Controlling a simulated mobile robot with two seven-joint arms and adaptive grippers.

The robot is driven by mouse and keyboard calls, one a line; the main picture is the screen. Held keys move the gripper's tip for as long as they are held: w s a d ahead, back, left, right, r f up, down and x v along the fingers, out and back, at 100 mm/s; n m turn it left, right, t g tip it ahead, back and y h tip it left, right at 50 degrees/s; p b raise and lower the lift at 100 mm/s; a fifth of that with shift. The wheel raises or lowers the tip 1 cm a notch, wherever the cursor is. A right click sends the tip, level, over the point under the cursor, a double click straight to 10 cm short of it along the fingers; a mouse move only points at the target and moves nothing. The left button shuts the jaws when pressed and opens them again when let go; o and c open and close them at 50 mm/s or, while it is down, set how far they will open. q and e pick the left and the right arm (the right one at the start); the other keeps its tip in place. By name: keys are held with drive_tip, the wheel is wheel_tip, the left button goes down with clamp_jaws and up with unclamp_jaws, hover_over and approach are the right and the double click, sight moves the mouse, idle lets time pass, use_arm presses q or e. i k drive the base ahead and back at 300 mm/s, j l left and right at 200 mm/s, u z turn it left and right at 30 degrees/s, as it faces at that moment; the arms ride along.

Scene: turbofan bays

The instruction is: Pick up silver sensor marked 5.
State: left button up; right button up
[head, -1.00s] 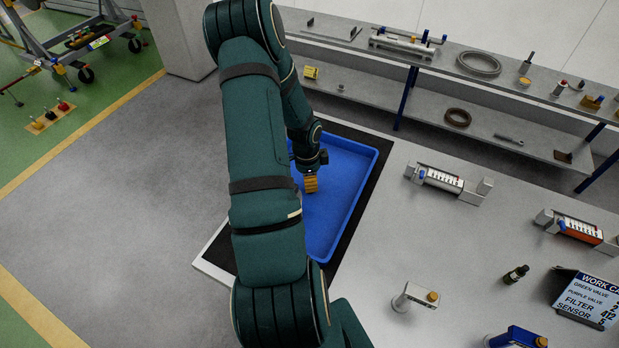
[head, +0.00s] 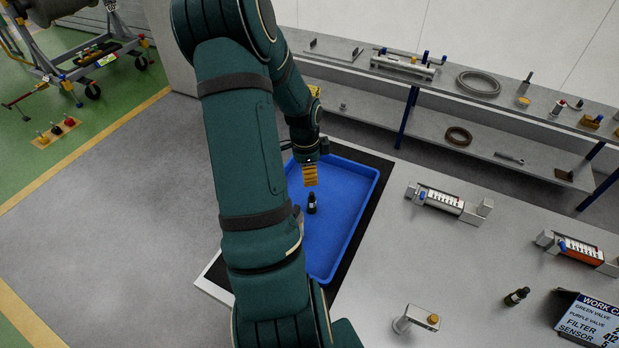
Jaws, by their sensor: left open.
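My left gripper (head: 310,178), with yellow fingers, is open above the blue tray (head: 345,232). A small dark part (head: 312,204) is in the tray just below the fingertips, with a gap between them. A silver part with a brass-coloured cap (head: 416,319) stands on the table at the bottom. A small dark part (head: 517,296) lies on the table to its right. My right gripper is not in view.
A work card (head: 592,320) stands at the lower right. Two rail-like units, one silver (head: 447,201) and one orange (head: 579,250), are on the table. A shelf (head: 470,135) with several parts runs along the back. Bare table lies right of the tray.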

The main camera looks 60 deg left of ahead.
sight(401, 326)
drive_tip(key=k, duration=1)
